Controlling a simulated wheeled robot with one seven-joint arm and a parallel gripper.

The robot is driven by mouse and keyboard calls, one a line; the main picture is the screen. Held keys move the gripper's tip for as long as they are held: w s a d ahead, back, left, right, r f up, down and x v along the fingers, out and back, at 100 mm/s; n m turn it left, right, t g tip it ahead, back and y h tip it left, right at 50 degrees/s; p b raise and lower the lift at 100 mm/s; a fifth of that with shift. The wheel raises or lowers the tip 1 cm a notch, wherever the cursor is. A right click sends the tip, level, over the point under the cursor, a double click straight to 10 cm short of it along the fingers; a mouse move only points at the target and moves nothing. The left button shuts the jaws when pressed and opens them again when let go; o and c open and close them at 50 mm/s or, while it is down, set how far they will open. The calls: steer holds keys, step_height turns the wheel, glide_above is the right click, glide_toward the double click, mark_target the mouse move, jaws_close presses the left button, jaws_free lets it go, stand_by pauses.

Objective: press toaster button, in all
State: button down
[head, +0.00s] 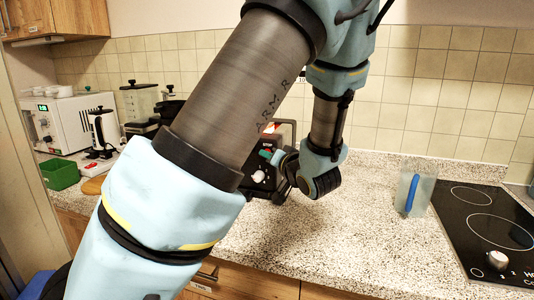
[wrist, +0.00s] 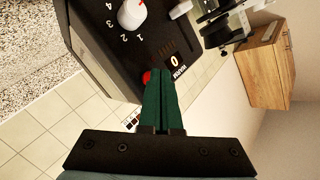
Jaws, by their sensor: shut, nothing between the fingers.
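The black toaster (head: 259,178) stands on the counter against the back wall, largely hidden behind my arm in the head view. In the wrist view its dark panel (wrist: 105,45) fills the upper left, with a white numbered knob (wrist: 132,14), a "0" display (wrist: 174,60) and a small red button (wrist: 147,77). My gripper (wrist: 160,73) is shut and empty, its green fingers side by side. The fingertips are right beside the red button and overlap its edge in the picture; I cannot tell whether they touch it. In the head view my gripper (head: 266,154) points at the toaster's front.
A clear jug with a blue handle (head: 411,194) stands at right, beside the black cooktop (head: 490,222). The counter's middle front is clear.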

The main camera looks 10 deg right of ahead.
steer(key=shift+w+d, duration=0.2)
steer(key=shift+w, duration=0.15)
stand_by(0.3)
steer(key=shift+s, duration=0.1)
steer(key=shift+s+a+p, duration=0.4)
steer(key=shift+s+p, duration=0.05)
steer(key=shift+s, duration=0.2)
steer(key=shift+s+a+p, duration=0.15)
steer(key=shift+s+a, duration=0.25)
steer(key=shift+s, duration=0.35)
steer(key=shift+s+a+p, duration=0.15)
steer(key=shift+s+a, duration=0.25)
steer(key=shift+s, duration=0.35)
steer(key=shift+s+a+p, duration=0.15)
steer(key=shift+s+a, duration=0.25)
steer(key=shift+s, duration=0.35)
